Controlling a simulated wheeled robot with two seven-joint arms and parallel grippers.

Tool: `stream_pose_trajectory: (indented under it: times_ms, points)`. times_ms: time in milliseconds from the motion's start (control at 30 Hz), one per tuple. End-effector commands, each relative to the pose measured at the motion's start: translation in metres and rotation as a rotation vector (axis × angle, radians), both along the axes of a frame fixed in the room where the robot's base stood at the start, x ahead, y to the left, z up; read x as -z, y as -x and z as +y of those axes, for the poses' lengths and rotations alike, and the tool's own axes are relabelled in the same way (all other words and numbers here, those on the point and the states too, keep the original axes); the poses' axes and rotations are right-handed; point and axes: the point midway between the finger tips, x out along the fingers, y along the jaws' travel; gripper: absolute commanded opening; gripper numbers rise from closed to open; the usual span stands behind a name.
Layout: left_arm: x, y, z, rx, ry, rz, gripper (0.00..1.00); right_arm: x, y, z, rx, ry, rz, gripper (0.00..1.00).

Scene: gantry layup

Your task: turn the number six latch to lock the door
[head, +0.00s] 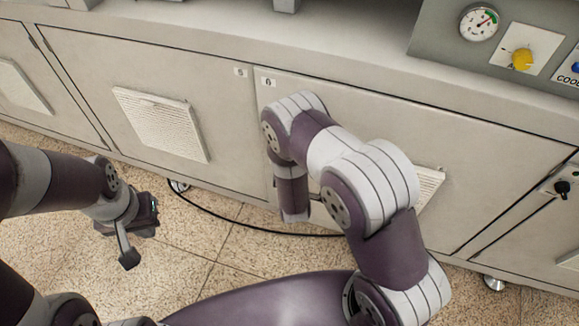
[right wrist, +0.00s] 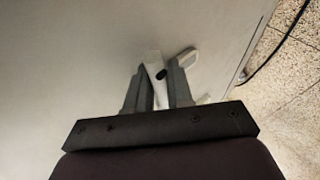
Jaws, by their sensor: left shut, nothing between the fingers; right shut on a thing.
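The number six door (head: 480,165) is a pale grey cabinet panel that looks flush with its neighbours. A small label (head: 268,83) marks its upper left corner. My right arm covers its left part, and the right gripper and latch are hidden in the head view. In the right wrist view, my right gripper (right wrist: 157,67) is shut on a narrow white latch piece (right wrist: 154,62) with a dark spot, close to the pale panel. Another white piece (right wrist: 187,57) shows just right of the fingers. My left gripper (head: 128,257) is shut and empty, above the floor at left.
The number five door (head: 80,75) with a vent (head: 160,122) is left of door six. A gauge (head: 479,22) and yellow knob (head: 522,59) are on the upper right panel. A black cable (head: 215,219) runs along the speckled floor. Open floor lies before the cabinets.

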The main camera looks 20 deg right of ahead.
Motion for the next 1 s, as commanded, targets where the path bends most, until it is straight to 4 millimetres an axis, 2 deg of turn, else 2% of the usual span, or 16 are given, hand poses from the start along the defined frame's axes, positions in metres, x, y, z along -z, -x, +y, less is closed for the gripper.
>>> stream_pose_trajectory:
  times_ms: [67, 433, 533, 667, 800, 1000]
  points:
    - [0.000, 0.000, 0.000, 0.000, 0.000, 0.000, 0.00, 0.000, 0.000, 0.000, -0.001, 0.001, 0.001, 0.27]
    - [0.000, 0.000, 0.000, 0.000, 0.000, 0.000, 0.00, 0.000, 0.001, 0.000, 0.000, 0.000, 0.001, 0.27]
    - [-0.004, 0.000, 0.000, 0.000, 0.000, 0.000, 0.00, -0.005, 0.006, 0.002, -0.002, 0.000, 0.003, 0.27]
    - [-0.014, 0.000, 0.000, 0.000, 0.000, 0.000, 0.00, -0.022, 0.029, 0.007, -0.004, 0.001, 0.003, 0.27]
    - [-0.024, 0.000, 0.000, 0.000, 0.000, 0.000, 0.00, -0.043, 0.063, 0.014, -0.005, 0.001, 0.003, 0.27]
    - [-0.033, 0.000, 0.000, 0.000, 0.000, 0.000, 0.00, -0.062, 0.097, 0.020, -0.004, 0.001, 0.001, 0.27]
